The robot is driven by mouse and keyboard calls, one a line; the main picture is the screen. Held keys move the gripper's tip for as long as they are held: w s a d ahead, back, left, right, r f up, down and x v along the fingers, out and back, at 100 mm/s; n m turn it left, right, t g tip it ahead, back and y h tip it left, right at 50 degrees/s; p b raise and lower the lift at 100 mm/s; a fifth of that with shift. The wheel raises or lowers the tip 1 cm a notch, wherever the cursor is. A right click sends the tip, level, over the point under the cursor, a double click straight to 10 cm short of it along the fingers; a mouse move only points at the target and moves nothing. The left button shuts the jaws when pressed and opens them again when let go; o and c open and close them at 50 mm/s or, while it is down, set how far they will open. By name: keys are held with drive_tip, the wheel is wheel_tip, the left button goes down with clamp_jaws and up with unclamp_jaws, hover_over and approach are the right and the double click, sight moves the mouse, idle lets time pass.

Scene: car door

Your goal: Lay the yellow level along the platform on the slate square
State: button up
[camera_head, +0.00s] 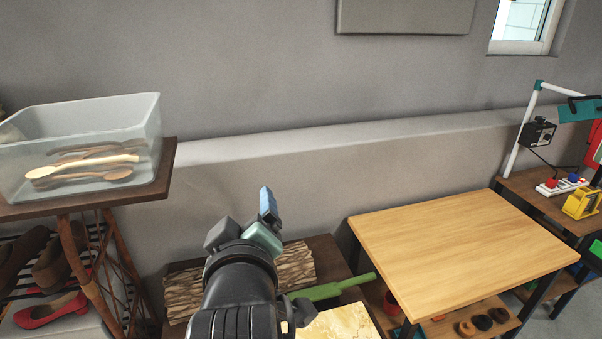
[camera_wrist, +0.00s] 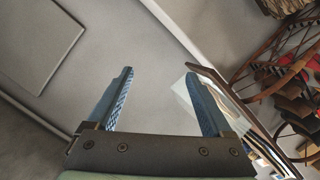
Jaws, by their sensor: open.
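I cannot make out a yellow level or a slate square in either view. A yellow object (camera_head: 580,204) stands on the workbench at the right edge of the head view, but I cannot tell what it is. My gripper (camera_head: 268,207) is raised in front of the grey wall, left of the light wooden table. In the wrist view, its two blue fingers (camera_wrist: 160,90) are wide apart with nothing between them. My arm hides part of the low dark table behind it.
The light wooden table (camera_head: 455,245) has a bare top. A clear bin (camera_head: 75,145) of wooden spoons stands on a shelf at left. A bark-like block (camera_head: 295,265), a green bar (camera_head: 330,288) and a pale slab (camera_head: 338,323) lie low near my arm.

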drive_tip(key=s+d+r+m+t, duration=0.2)
drive_tip(key=s+r+m+t, duration=0.1)
drive_tip(key=r, duration=0.7)
drive_tip(key=s+d+r+m+t+h, duration=0.1)
drive_tip(key=s+d+r+m+t, duration=0.2)
drive_tip(key=r, duration=0.7)
drive_tip(key=s+d+r+m+t+h, duration=0.1)
drive_tip(key=s+d+r+m+t, duration=0.1)
drive_tip(key=s+r+t, duration=0.4)
wheel_tip(320, 180, up, 5)
drive_tip(key=shift+s+d+f+m+t, duration=0.1)
drive_tip(key=shift+s+d+m+t, duration=0.25)
drive_tip(key=shift+s+m, duration=0.6)
drive_tip(key=shift+s, duration=0.1)
